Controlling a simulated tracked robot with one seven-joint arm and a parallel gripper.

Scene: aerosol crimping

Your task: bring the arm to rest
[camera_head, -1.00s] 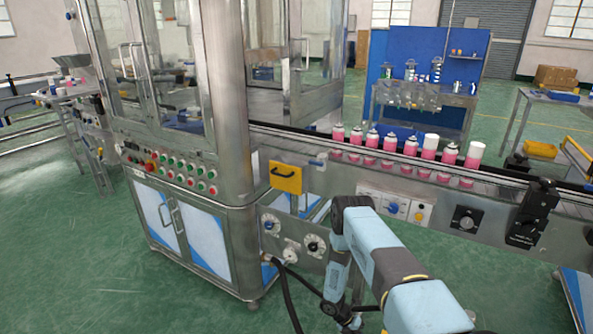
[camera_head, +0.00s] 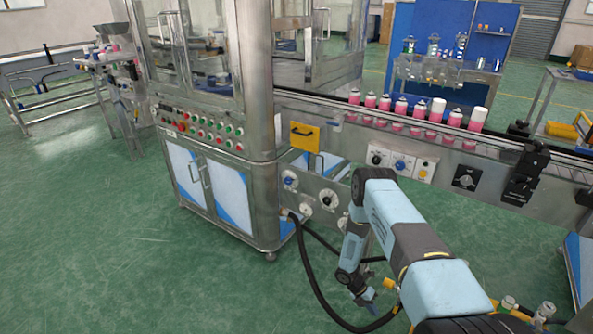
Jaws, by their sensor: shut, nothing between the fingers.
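My blue-grey arm rises from the bottom right, bends at the elbow in the middle of the view and hangs down in front of the machine's lower panel. My gripper (camera_head: 368,307) is at its lower end, small and low over the green floor. It looks shut, with nothing visible in it. It stands apart from the machine cabinet (camera_head: 220,195).
A black hose (camera_head: 310,275) loops from the machine's lower panel past my wrist; whether they touch is unclear. The conveyor (camera_head: 340,112) carries several pink cans (camera_head: 400,106) behind my arm. A yellow handle plate (camera_head: 305,135) is on the machine. Open floor (camera_head: 120,250) lies left.

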